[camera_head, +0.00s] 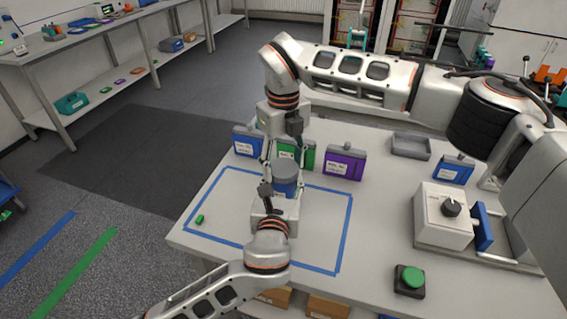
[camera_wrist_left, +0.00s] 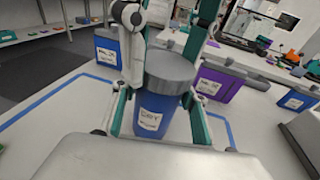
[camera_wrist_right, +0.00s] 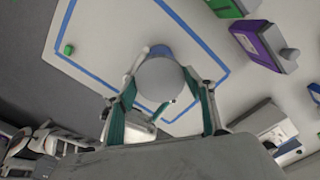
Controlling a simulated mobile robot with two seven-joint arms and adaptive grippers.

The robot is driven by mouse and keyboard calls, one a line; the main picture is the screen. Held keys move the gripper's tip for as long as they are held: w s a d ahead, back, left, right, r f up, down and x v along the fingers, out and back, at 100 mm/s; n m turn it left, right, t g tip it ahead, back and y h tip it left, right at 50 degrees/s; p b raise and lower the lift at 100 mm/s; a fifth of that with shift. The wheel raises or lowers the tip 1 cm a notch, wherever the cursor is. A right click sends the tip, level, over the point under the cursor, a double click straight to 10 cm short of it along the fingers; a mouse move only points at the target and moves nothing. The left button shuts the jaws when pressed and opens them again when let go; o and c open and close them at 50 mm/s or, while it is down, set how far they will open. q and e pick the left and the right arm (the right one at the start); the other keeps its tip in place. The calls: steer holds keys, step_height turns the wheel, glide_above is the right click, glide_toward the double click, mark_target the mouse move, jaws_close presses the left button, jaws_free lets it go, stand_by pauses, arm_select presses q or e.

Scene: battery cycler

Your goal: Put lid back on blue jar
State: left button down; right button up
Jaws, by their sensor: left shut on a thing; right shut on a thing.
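The blue jar (camera_head: 284,188) stands upright inside the blue-taped rectangle, with its white label facing my left wrist camera (camera_wrist_left: 150,121). My left gripper (camera_wrist_left: 160,112) is shut around the jar's body. The round grey lid (camera_wrist_left: 168,66) is at the jar's top, with no clear gap between them in the left wrist view. My right gripper (camera_wrist_right: 168,88) comes down from above and is shut on the lid (camera_wrist_right: 160,79), one finger on each side. Whether the lid is fully seated cannot be told.
A blue case (camera_head: 248,142), a green case (camera_head: 290,153) and a purple case (camera_head: 343,163) stand behind the jar. A small green piece (camera_head: 200,219) lies at the left inside the tape. A grey tray (camera_head: 411,147), a white device with a knob (camera_head: 442,214) and a green button (camera_head: 411,278) are at the right.

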steer(key=m, duration=0.3)
steer(key=shift+m, duration=0.4)
steer(key=o, duration=1.3)
step_height(320, 180, up, 12)
arm_select(q)
steer(key=c, duration=1.1)
jaws_free()
steer(key=shift+o, duration=0.2)
steer(key=v, duration=1.2)
